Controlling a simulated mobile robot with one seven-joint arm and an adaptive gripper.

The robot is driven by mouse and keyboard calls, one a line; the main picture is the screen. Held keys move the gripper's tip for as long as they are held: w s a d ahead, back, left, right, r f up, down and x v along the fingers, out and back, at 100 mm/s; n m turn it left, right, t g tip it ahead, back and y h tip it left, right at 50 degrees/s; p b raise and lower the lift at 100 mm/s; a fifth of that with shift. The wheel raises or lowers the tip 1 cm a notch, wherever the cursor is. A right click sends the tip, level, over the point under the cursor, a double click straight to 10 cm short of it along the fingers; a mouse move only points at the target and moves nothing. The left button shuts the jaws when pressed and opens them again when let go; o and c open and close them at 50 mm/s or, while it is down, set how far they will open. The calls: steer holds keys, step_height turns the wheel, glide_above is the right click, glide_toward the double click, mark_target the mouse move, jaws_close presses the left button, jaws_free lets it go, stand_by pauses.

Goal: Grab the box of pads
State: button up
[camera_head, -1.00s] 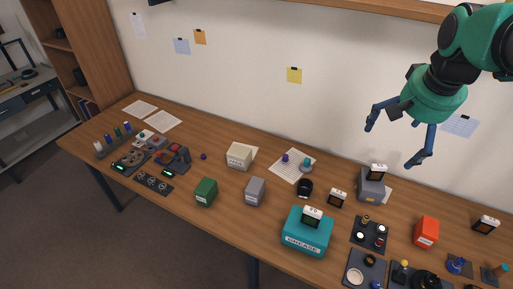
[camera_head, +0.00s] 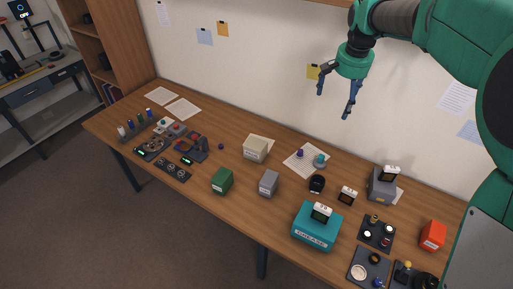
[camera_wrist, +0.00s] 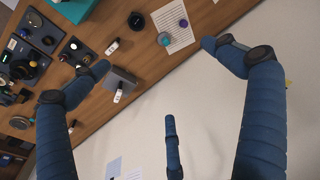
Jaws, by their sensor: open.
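Several boxes stand on the wooden table, and their labels are too small for me to tell which holds pads. In the head view they are a cream box (camera_head: 255,149), a green box (camera_head: 222,181), a grey box (camera_head: 269,183), a large teal box (camera_head: 317,226), a dark grey box (camera_head: 381,188) and an orange-red box (camera_head: 432,236). My gripper (camera_head: 335,103) is open and empty, high above the back of the table against the wall. In the wrist view, its spread fingers (camera_wrist: 158,72) hold nothing; the dark grey box (camera_wrist: 124,83) shows near one fingertip, well below.
A paper (camera_head: 305,160) bears small round parts. Dark trays (camera_head: 378,233) with small parts stand at the right, and instruments (camera_head: 188,147) stand at the left. A shelf edge (camera_head: 328,2) juts from the wall above. Bare table lies around the middle boxes.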

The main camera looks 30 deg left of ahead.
steer(key=w+a+f+p, duration=0.25)
steer(key=a+f, duration=0.25)
steer(key=a, duration=0.4)
steer(key=g+h+p, duration=0.1)
steer(key=g+p, duration=0.1)
steer(key=p, duration=0.2)
glide_above(255, 143)
step_height(255, 143, down, 20)
steer(key=shift+s+d, duration=0.1)
steer(key=shift+d, duration=0.15)
steer(key=shift+f, duration=4.25)
steer(key=shift+f, duration=0.15)
steer(key=shift+a+f, duration=0.1)
steer(key=shift+f, duration=2.35)
